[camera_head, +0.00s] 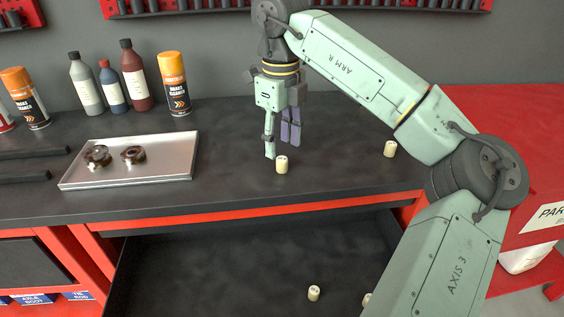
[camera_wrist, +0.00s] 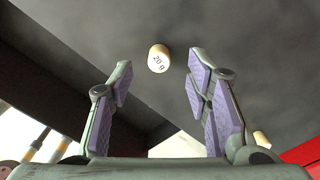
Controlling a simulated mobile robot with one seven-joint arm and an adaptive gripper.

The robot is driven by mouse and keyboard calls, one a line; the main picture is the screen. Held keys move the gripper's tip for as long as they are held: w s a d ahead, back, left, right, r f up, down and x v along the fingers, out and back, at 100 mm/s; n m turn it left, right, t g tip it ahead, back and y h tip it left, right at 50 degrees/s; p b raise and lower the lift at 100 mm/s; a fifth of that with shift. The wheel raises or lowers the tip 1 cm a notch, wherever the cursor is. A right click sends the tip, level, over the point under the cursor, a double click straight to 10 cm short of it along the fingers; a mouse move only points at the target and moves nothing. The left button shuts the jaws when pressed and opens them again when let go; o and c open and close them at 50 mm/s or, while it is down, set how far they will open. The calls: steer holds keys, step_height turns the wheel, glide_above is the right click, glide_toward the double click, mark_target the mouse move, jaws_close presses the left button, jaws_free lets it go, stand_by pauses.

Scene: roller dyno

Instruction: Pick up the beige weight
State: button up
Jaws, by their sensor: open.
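Several beige cylindrical weights are in view. One beige weight (camera_head: 282,164) stands upright on the dark bench, just below my gripper (camera_head: 281,146). A beige weight marked "20 g" (camera_wrist: 158,58) shows in the wrist view, beyond and between the two fingertips. My gripper is open, with purple finger pads apart and nothing between them. It points down over the bench. A second beige weight (camera_head: 389,149) stands farther right on the bench, near my forearm. Another beige weight (camera_head: 314,293) is in the open drawer, and one more (camera_head: 367,299) is partly hidden by my arm.
A metal tray (camera_head: 128,180) with two metal parts sits left on the bench. Bottles (camera_head: 136,80) and an orange-capped spray can (camera_head: 174,85) stand behind it. The drawer (camera_head: 220,265) is open below the bench front. A red cabinet (camera_head: 520,110) is at right.

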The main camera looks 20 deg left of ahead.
mark_target(282, 159)
step_height(282, 159, down, 4)
steer(key=shift+s+d+f+p, duration=0.1)
steer(key=shift+f+p, duration=0.05)
steer(key=shift+p, duration=0.4)
steer(key=shift+c, duration=0.2)
steer(key=c, duration=0.9)
